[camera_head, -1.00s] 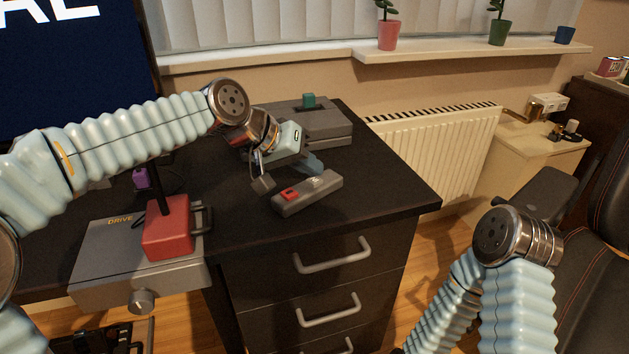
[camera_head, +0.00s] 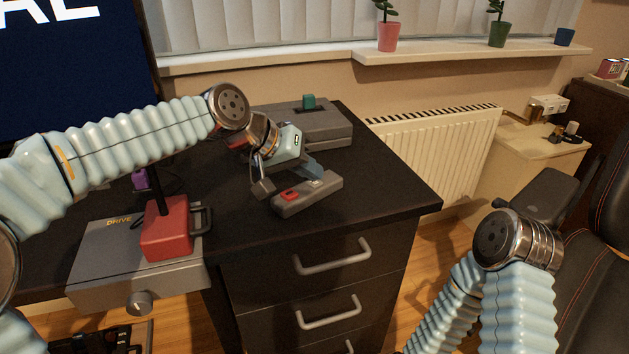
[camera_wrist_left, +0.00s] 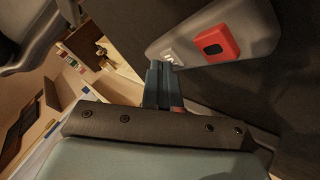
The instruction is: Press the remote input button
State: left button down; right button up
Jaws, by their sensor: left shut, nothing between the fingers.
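The remote (camera_head: 308,197) is a grey box lying on the dark desk, with a red button (camera_head: 290,194) at its left end and a small pale button near its right end. In the left wrist view the remote (camera_wrist_left: 262,22) shows the red button (camera_wrist_left: 215,41) and the white button (camera_wrist_left: 171,59). My left gripper (camera_head: 314,170) is shut and empty, its blue fingers pointing down at the pale-button end. In the wrist view the fingertips (camera_wrist_left: 158,66) are right beside the white button; I cannot tell whether they touch it. My right gripper is out of view.
A grey DRIVE box (camera_head: 100,250) with a red-based lever (camera_head: 167,232) stands at the desk's left front. A grey case (camera_head: 320,125) with a green knob lies behind the remote. The desk right of the remote is clear up to its edge.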

aim_at(309, 183)
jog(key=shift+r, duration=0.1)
pick_arm(q)
jog(key=shift+r+p, duration=0.75)
jog(key=shift+r, duration=0.05)
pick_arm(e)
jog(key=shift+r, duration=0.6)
pick_arm(q)
notch_tip(309, 183, up, 5)
jog(key=p, duration=0.4)
jog(key=shift+r, duration=0.1)
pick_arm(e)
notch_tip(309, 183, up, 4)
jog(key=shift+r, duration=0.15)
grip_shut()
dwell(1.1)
